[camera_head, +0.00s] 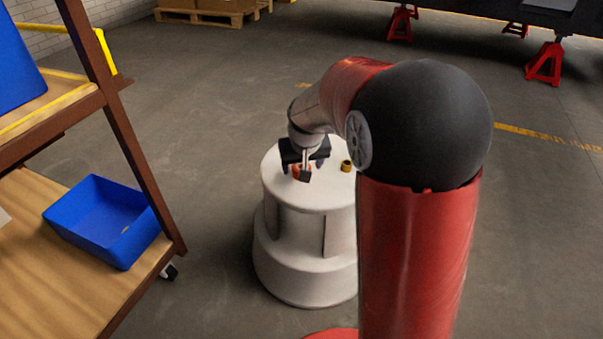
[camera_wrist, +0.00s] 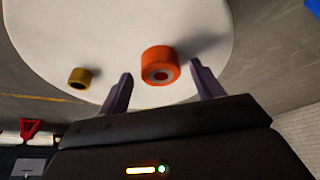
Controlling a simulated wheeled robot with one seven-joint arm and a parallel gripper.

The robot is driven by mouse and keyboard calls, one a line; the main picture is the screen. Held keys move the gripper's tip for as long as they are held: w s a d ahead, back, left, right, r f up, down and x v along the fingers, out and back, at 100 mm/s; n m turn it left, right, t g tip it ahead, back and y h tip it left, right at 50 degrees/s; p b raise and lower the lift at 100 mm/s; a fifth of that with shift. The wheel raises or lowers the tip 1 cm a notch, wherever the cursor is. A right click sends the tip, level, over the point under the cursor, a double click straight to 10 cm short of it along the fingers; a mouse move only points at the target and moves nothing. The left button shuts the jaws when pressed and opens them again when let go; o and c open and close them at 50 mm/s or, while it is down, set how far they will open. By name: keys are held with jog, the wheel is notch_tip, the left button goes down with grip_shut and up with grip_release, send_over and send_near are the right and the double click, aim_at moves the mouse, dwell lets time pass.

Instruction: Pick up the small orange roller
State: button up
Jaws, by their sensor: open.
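The small orange roller (camera_wrist: 160,64) stands on the round white top (camera_wrist: 90,30) of a pedestal, with a hole showing in its near face. My gripper (camera_wrist: 160,82) is open, and its two fingers point toward the roller. In the wrist view the roller appears between and slightly beyond the fingertips; I cannot tell the exact gap. In the head view the roller (camera_head: 301,169) is partly hidden behind my gripper (camera_head: 304,170).
A small yellow-brown ring (camera_head: 346,166) stands on the same pedestal (camera_head: 290,230), to the right of the roller. A shelf with a blue bin (camera_head: 105,220) is at the left. Red stands (camera_head: 545,63) are at the back right. The floor around the pedestal is clear.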

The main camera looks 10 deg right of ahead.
jog(key=shift+w+f, duration=0.2)
jog(key=shift+f, duration=0.3)
jog(key=c, duration=1.1)
jog(key=shift+r, duration=0.1)
